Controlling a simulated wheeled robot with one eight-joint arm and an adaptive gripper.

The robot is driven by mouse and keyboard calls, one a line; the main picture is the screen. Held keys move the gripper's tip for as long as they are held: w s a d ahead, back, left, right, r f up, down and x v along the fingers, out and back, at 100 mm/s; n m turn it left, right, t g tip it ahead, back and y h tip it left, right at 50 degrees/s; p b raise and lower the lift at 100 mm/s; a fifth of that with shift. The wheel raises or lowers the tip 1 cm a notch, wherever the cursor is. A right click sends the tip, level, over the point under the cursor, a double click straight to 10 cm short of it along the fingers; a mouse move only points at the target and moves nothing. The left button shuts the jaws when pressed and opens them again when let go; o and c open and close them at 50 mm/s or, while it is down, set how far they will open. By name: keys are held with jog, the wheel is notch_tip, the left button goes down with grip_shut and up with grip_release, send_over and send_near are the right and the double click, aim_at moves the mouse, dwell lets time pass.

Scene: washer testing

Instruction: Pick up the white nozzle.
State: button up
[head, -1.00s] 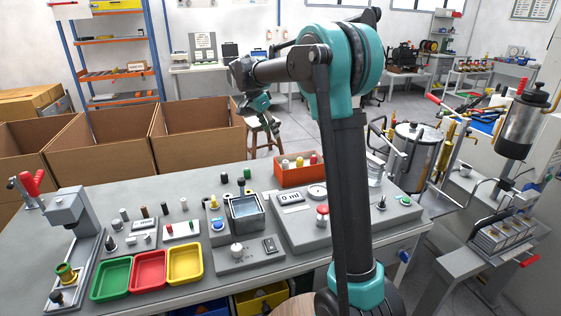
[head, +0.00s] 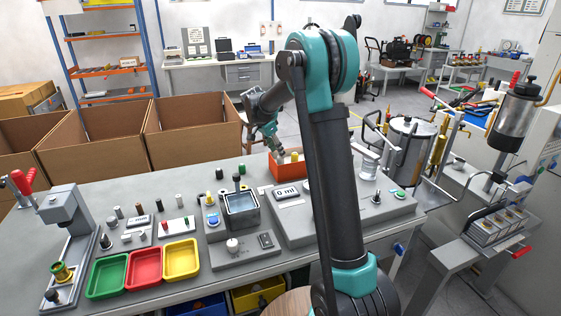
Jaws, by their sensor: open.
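An orange bin (head: 289,172) stands toward the back of the grey workbench, partly behind my arm. A small pale piece (head: 294,157), which may be the white nozzle, shows at the bin's back edge. My gripper (head: 280,154) is open and points down at the left part of the bin, with its fingertips at about rim height. It is too small to tell whether the fingers touch anything inside. The bin's other contents are hidden by my gripper and arm.
Green, red and yellow trays (head: 181,259) lie at the bench's front left. A grey test unit (head: 242,213) and a device with a "0 ml" display (head: 287,194) stand near the bin. Small nozzle-like pieces stand farther left. Cardboard boxes (head: 190,130) are behind the bench.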

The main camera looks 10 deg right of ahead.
aim_at(280, 160)
jog(key=shift+x, duration=1.9)
grip_shut()
jog(key=shift+r, duration=0.1)
